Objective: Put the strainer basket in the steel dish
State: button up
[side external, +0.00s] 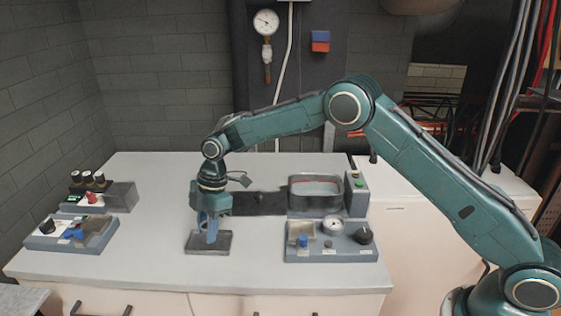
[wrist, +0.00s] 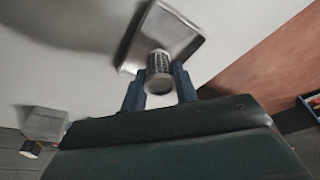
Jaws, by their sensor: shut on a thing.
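The strainer basket (wrist: 159,72) is a small metal cylinder with a perforated or mesh side and a plain pale end. My gripper (wrist: 158,84) is shut on it, with one blue finger on each side. The steel dish (side external: 225,243) is a shallow grey rectangular tray on the white worktop. It also shows in the wrist view (wrist: 176,30), where the basket overlaps its edge. In the side view my gripper (side external: 209,232) points down over the dish. The basket is mostly hidden by the fingers there, and I cannot tell whether it touches the dish.
A blue-grey panel with a gauge (side external: 332,225) stands right of the dish, with a grey tank (side external: 316,193) behind it. Two small control units (side external: 72,234) (side external: 98,197) stand at the left. A dark strip (side external: 258,203) lies behind the dish. The worktop left of the dish is clear.

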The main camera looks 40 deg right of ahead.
jog(key=shift+f, duration=0.75)
dwell(0.3)
jog(key=o, duration=1)
jog(key=shift+o, duration=0.2)
jog(key=shift+r, duration=0.1)
jog(key=v, duration=1.3)
jog(key=shift+d+r, duration=0.15)
jog(key=shift+r, duration=0.1)
